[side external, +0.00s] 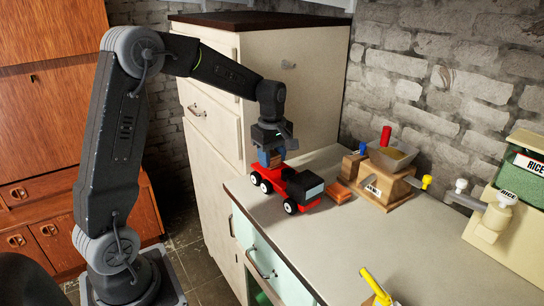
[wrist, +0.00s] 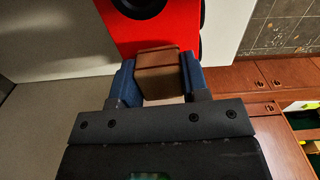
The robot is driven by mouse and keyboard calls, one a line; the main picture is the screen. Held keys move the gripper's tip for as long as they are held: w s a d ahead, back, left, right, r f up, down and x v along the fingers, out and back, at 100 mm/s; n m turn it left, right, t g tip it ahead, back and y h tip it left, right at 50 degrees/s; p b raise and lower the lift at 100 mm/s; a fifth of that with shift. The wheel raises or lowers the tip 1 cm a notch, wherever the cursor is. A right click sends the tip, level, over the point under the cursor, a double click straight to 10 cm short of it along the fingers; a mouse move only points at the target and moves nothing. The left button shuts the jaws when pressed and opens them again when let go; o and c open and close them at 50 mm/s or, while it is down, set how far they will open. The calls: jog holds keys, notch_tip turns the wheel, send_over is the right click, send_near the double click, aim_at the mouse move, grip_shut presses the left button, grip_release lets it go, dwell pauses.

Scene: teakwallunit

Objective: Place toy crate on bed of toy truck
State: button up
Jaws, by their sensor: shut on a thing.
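A red toy truck (side external: 307,188) with a black cab and white-hubbed wheels stands near the left edge of the counter. Its red body also shows at the top of the wrist view (wrist: 112,30). My gripper (side external: 272,158) is over the rear of the truck. In the wrist view its blue fingers (wrist: 159,80) are shut on the brown wooden toy crate (wrist: 158,62), one finger on each side. The crate is at the truck's red bed. I cannot tell whether it touches the bed. In the side view the crate is mostly hidden by the fingers.
Orange-brown blocks (side external: 339,191) lie right of the truck, beside a wooden scale-like toy (side external: 385,185) with a grey bowl. A yellow-handled thing (side external: 376,286) is at the counter's front. A tall cream cabinet (side external: 300,90) stands behind my gripper. The counter's middle (side external: 400,240) is clear.

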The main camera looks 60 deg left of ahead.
aim_at(272, 154)
jog(key=shift+f, duration=0.1)
jog(key=o, duration=0.9)
notch_tip(272, 154, up, 11)
jog(key=s+d+r+m+t, duration=0.1)
jog(key=s+d+r+m, duration=0.2)
jog(key=s+d+m, duration=0.15)
jog(key=s+d+f+m+t, duration=0.2)
jog(key=s+d+m, duration=0.3)
jog(key=s+m, duration=0.2)
jog(key=s+d+f+m+t, duration=0.2)
jog(key=s+d+m, duration=0.4)
jog(key=s, duration=0.3)
jog(key=shift+s+f+m+t, duration=0.2)
jog(key=shift+f+m+t, duration=0.1)
jog(key=shift+f+m, duration=0.35)
